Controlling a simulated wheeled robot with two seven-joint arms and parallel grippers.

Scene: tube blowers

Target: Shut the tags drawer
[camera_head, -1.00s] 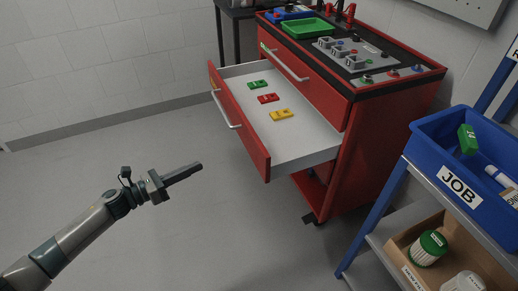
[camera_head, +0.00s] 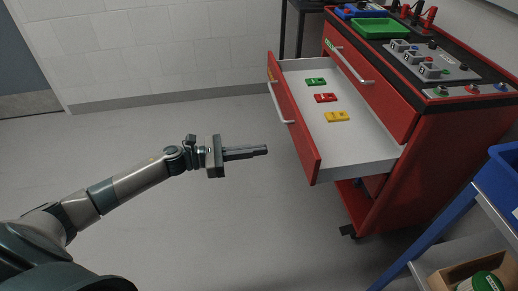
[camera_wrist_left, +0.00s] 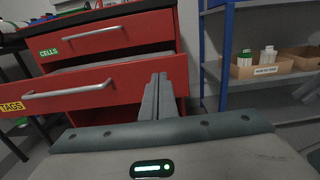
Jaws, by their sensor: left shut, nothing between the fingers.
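The tags drawer (camera_head: 296,122) is pulled well out of the red cabinet (camera_head: 428,165). It holds a green, a red and a yellow tag (camera_head: 337,116) on its pale floor. Its front, with a silver bar handle, also shows in the left wrist view (camera_wrist_left: 120,92), with a yellow TAGS label (camera_wrist_left: 12,106) at the left. My left gripper (camera_head: 266,150) is shut and empty, in front of the drawer face and apart from it in the head view. In the left wrist view its fingers (camera_wrist_left: 157,95) overlap the drawer front's right end. My right gripper is not in view.
The CELLS drawer (camera_wrist_left: 100,40) above looks shut. A green tray (camera_head: 380,28) and control boxes stand on the cabinet top. A blue-framed rack (camera_head: 440,235) with bins stands at the right. The floor left of the cabinet is clear.

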